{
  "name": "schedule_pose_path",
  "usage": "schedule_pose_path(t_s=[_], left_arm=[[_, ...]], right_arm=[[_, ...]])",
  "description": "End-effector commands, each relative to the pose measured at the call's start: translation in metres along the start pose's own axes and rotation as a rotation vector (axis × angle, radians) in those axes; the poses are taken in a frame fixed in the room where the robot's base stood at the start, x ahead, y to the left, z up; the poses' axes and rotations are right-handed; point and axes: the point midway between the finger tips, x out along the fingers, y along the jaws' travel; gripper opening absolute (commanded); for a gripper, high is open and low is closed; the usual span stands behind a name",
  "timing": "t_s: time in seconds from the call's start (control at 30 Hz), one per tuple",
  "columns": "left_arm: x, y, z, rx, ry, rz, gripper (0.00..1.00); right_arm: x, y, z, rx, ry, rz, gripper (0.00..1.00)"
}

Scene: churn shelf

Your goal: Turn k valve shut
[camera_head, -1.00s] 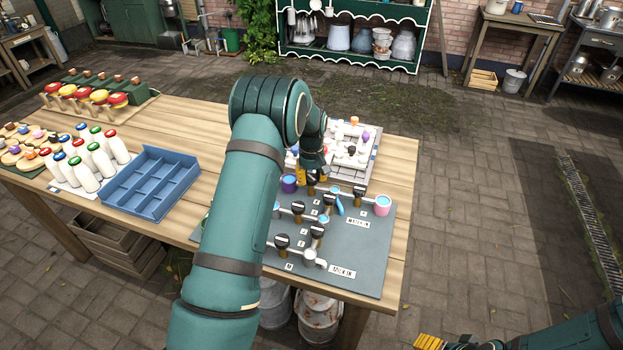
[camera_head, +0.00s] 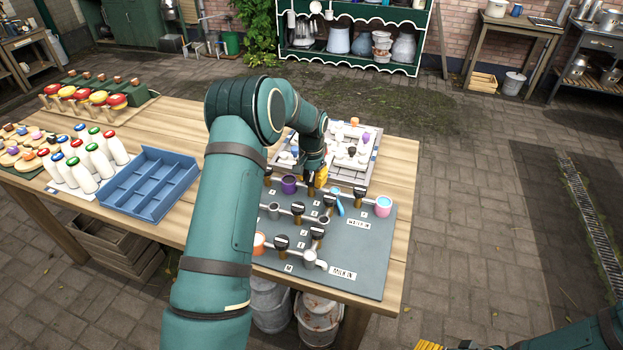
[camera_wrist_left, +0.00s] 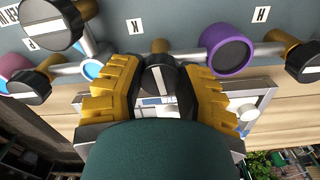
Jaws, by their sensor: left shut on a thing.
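Black-handled valves on pipes stand on a grey board (camera_head: 375,262). My left gripper (camera_wrist_left: 158,88) has its yellow fingers on both sides of one black valve handle (camera_wrist_left: 158,76) with a white stripe, shut on it. A tag reading like N (camera_wrist_left: 135,27) sits beside that valve in the wrist view; I cannot tell which tag is k. In the head view this gripper is at the board's far edge, partly hidden by my arm. My right gripper (camera_head: 430,344) shows only as yellow fingers at the bottom edge; its opening is unclear.
A purple cup (camera_wrist_left: 230,50) and another black valve handle (camera_wrist_left: 305,62) are close to the left gripper. A pink cup (camera_head: 383,206) is at the board's right end. A rack of small parts (camera_head: 362,148) stands just behind. A blue tray (camera_head: 150,184) is left.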

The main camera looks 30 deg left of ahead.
Motion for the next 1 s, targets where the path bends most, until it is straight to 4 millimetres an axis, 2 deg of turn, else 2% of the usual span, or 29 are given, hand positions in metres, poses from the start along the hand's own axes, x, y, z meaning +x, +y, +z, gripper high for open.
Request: schedule_pose_path(t_s=[0.3,0.83,0.87,0.93,1.0], left_arm=[[0.0021,0.0006,0.0013,0.115,-0.005,0.002,0.0],[0.0024,0.0008,0.0016,0.136,-0.006,0.002,0.0],[0.0024,0.0008,0.0016,0.136,-0.006,0.002,0.44],[0.0023,0.0008,0.0015,0.136,-0.006,0.002,0.69],[0.0019,0.0006,0.0012,0.135,-0.005,0.002,0.7]], right_arm=[[0.0009,0.0004,0.0005,0.0,-0.001,0.0,0.7],[0.001,0.0004,0.0005,0.0,-0.001,0.0,0.7],[0.001,0.0004,0.0005,0.0,-0.001,0.0,0.7],[0.001,0.0004,0.0005,0.0,-0.001,0.0,0.7],[0.001,0.0004,0.0005,0.0,-0.001,0.0,0.7]])
